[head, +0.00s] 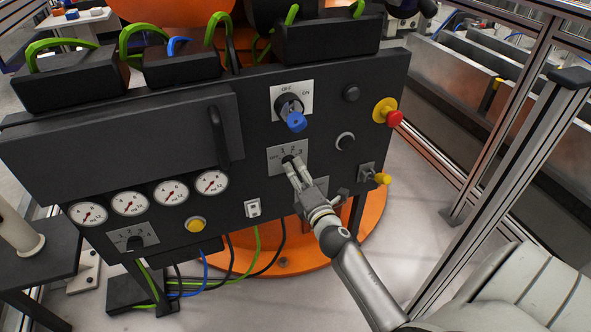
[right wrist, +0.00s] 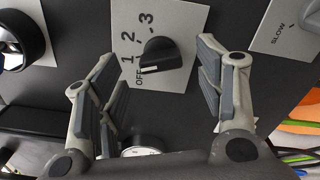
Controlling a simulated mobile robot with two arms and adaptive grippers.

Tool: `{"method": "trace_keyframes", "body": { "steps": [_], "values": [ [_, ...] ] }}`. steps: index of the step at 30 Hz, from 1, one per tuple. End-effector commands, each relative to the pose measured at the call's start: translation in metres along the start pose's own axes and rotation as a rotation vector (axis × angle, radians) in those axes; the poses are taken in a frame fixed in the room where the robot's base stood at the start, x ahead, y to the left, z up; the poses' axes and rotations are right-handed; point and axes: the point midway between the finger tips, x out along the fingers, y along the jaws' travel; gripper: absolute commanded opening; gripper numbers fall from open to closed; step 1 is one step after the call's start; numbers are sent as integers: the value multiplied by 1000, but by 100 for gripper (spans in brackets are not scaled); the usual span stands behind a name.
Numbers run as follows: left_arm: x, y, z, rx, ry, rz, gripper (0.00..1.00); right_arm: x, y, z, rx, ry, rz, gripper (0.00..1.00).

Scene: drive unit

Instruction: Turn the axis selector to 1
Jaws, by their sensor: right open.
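A black rotary selector knob (right wrist: 160,52) sits on a light plate marked OFF, 1, 2, 3 in the right wrist view. Its white mark seems to point toward OFF. In the head view its plate (head: 273,155) is on the panel's middle, with the knob mostly hidden by my fingers. My right gripper (head: 293,163) is open in front of this knob. In the wrist view its fingers (right wrist: 160,90) stand apart on either side of the knob, and I see no contact. My left gripper is not in view.
A switch with a blue padlock (head: 297,121) is above the selector. A red emergency button (head: 395,118) and yellow knob (head: 382,179) are to the right. A second numbered selector (head: 134,240), gauges (head: 171,192) and a yellow button (head: 195,224) are to the left. A metal frame post stands right.

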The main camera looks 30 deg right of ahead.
Motion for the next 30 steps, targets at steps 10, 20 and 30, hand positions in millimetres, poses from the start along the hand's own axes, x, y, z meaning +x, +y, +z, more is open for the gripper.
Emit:
{"method": "trace_keyframes", "body": {
  "steps": [10,20,30],
  "values": [
    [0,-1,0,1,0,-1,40,-65,-1,0,1,-1,-2,62],
    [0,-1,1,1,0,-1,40,-88,0,1,-1,-2,0,62],
    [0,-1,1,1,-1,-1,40,-88,0,1,-1,-2,0,62]
  ]
}}
